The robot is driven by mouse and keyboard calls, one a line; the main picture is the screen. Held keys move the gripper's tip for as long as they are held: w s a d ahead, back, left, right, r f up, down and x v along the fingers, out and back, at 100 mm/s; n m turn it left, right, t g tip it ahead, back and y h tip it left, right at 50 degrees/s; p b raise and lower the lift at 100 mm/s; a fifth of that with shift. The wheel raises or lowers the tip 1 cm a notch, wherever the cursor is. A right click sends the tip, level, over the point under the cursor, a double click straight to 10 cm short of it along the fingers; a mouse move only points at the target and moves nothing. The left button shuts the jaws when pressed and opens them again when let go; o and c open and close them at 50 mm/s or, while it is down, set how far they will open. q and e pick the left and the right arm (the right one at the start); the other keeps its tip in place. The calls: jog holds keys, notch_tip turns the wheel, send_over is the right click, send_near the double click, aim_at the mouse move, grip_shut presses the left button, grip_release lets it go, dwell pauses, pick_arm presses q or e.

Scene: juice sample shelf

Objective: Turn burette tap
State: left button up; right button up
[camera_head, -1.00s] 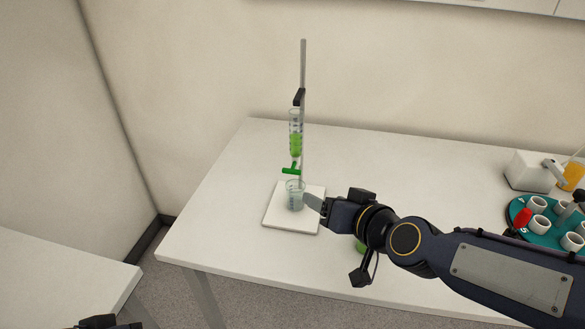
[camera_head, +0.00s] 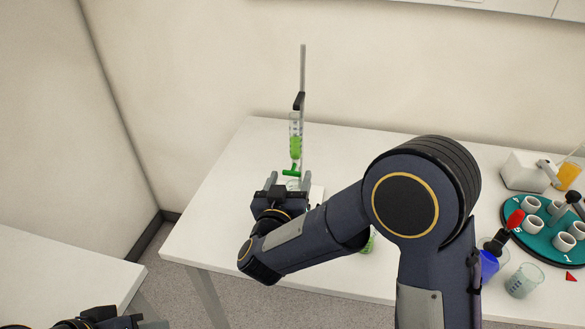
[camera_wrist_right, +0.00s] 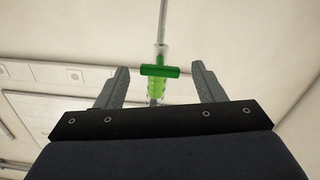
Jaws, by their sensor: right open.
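The burette (camera_head: 296,135) is a clear tube with green liquid, clamped upright on a metal stand (camera_head: 303,75). Its green tap (camera_head: 290,172) is a crossbar at the lower end. My right gripper (camera_head: 289,183) is open, just below and in front of the tap. In the right wrist view the tap (camera_wrist_right: 160,71) lies crosswise between the two spread fingers, apart from both, with the burette behind it. The beaker under the burette is mostly hidden by my right gripper. My left gripper (camera_head: 110,322) shows only partly at the bottom left edge.
A teal tray (camera_head: 540,247) with several white cups stands at the right, near a white device (camera_head: 524,171) and an orange-filled beaker (camera_head: 568,175). A blue container (camera_head: 489,265) and a clear beaker (camera_head: 524,281) stand in front. The table left of the stand is clear.

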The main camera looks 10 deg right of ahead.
aim_at(291, 175)
jog(key=shift+x, duration=1.75)
jog(key=shift+c, duration=0.2)
